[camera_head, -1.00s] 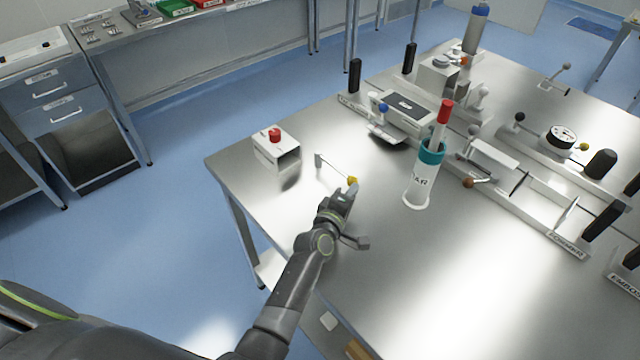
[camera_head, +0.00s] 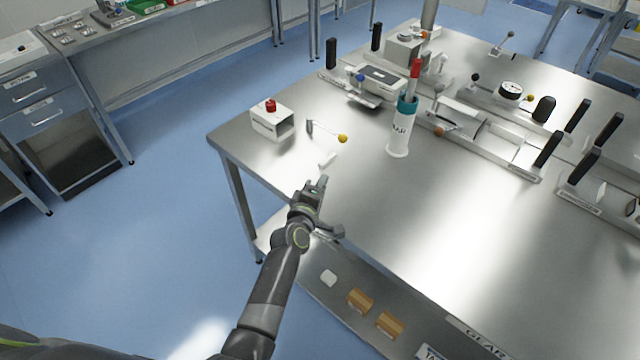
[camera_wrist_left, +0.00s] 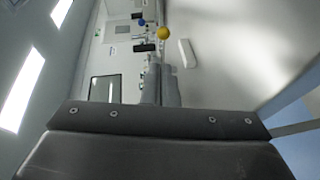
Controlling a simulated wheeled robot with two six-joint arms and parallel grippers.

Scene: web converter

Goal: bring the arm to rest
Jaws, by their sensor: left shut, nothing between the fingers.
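My left arm comes in from the lower left in the head view. Its gripper (camera_head: 322,184) is shut and empty, above the near left edge of the steel table (camera_head: 300,165). In the left wrist view the two fingers (camera_wrist_left: 162,84) lie side by side with nothing between them. A lever with a yellow ball knob (camera_head: 342,139) stands on the table just beyond the gripper, apart from it. The yellow knob also shows in the left wrist view (camera_wrist_left: 164,33). A small white piece (camera_head: 327,160) lies between the gripper and the lever. My right gripper is not in view.
A white box with a red button (camera_head: 270,106) stands at the table's left corner. A white and teal holder (camera_head: 400,135) stands farther right, with machine parts behind it. A lower shelf (camera_head: 335,305) holds cardboard boxes (camera_head: 389,324).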

